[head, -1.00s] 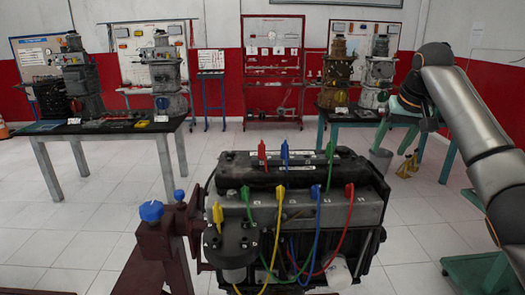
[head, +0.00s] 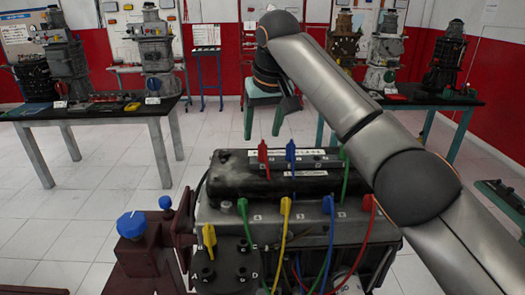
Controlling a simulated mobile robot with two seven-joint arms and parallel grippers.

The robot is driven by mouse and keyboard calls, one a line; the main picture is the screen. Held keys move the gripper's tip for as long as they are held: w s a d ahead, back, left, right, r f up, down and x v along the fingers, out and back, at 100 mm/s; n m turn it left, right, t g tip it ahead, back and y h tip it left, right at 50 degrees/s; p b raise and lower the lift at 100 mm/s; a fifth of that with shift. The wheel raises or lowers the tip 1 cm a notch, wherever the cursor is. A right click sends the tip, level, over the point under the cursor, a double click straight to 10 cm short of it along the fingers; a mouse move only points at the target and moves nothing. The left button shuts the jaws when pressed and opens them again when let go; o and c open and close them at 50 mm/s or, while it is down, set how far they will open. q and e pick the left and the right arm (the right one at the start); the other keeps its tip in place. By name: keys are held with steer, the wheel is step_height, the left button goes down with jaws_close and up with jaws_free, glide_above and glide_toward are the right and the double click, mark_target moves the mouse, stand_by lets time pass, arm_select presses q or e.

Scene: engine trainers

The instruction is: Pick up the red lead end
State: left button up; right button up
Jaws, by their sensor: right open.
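A red lead end (head: 263,152) stands upright at the back of the engine trainer (head: 232,172), left of a blue end (head: 290,152). A second red lead end (head: 368,203) stands at the right of the front row, close beside my right arm in the picture, with its red lead running down. My right gripper (head: 288,102) hangs beyond the engine, above and slightly right of the back red end in the picture. It is open and apart from every lead end; its fingers are small and dark. My left gripper is not in view.
Green (head: 243,207), yellow (head: 285,206) and blue (head: 328,205) ends share the front row. A yellow end (head: 209,235) stands on the round cap at left. A blue-knobbed stand (head: 131,224) is beside the engine. My right arm hides the engine's right side. Open floor lies behind.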

mark_target(262, 144)
steer(key=shift+d+p+x, duration=0.15)
steer(key=shift+p+x, duration=0.2)
steer(key=shift+x, duration=1.2)
steer(key=shift+d+p+x, duration=0.15)
steer(key=shift+p+x, duration=0.15)
steer(key=shift+x, duration=1.25)
steer(key=shift+w, duration=0.2)
steer(key=shift+c, duration=0.3)
steer(key=shift+r, duration=0.1)
jaws_close()
